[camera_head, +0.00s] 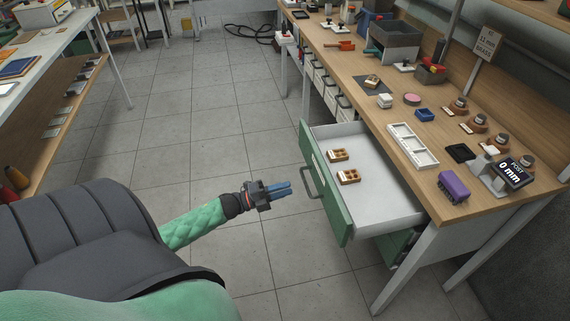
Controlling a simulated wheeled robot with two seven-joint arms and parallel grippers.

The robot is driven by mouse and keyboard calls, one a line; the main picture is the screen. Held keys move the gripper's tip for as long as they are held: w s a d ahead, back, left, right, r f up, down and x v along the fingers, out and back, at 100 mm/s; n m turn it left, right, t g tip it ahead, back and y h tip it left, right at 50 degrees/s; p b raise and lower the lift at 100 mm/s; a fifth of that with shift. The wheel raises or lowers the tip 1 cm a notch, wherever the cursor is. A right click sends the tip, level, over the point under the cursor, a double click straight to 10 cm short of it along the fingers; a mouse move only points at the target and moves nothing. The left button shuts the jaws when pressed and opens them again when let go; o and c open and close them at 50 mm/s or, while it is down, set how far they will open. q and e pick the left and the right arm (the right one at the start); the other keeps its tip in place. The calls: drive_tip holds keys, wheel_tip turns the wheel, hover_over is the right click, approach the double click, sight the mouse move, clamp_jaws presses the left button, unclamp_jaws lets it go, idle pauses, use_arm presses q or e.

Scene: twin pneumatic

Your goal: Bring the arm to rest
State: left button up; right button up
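My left arm (195,223), in a green quilted sleeve, reaches in from the lower left. My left gripper (285,189) has two blue fingers pointing right, close together, with nothing visible between them. I cannot tell whether a small gap is left there. It appears over the floor, left of an open drawer (390,207) and apart from its green front (325,188). My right gripper is not in view.
The drawer juts from the wooden workbench (440,195) and holds two small brown blocks with holes (338,155) (348,177). The bench carries a white tray (412,146), a purple box (453,187) and a gauge (513,172). Another table (50,50) stands left. The tiled floor between is clear.

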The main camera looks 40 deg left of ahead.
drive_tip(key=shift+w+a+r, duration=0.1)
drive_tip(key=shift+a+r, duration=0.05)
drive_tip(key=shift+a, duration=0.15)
use_arm(q)
drive_tip(key=w+a+f+n+g+y, duration=0.1)
drive_tip(key=w+a+f+n+y, duration=0.35)
drive_tip(key=a+n+y, duration=0.6)
drive_tip(key=s+d+f+n+g+y, duration=0.2)
drive_tip(key=s+d+n+g, duration=0.35)
drive_tip(key=s+d, duration=0.35)
drive_tip(key=s+d+f+n+g+y, duration=0.3)
drive_tip(key=s+d+n+g, duration=0.25)
drive_tip(key=s+d, duration=0.25)
drive_tip(key=s+d+r+h, duration=0.1)
drive_tip(key=s+d, duration=0.3)
drive_tip(key=d, duration=0.3)
drive_tip(key=s+d+r+n+g+h, duration=0.1)
drive_tip(key=s+d+r+h, duration=0.1)
drive_tip(key=s+d, duration=0.2)
drive_tip(key=s+d+r+h, duration=0.2)
drive_tip(key=s+d, duration=0.3)
drive_tip(key=d, duration=0.6)
drive_tip(key=shift+n+g+p, duration=0.35)
drive_tip(key=shift+g, duration=0.05)
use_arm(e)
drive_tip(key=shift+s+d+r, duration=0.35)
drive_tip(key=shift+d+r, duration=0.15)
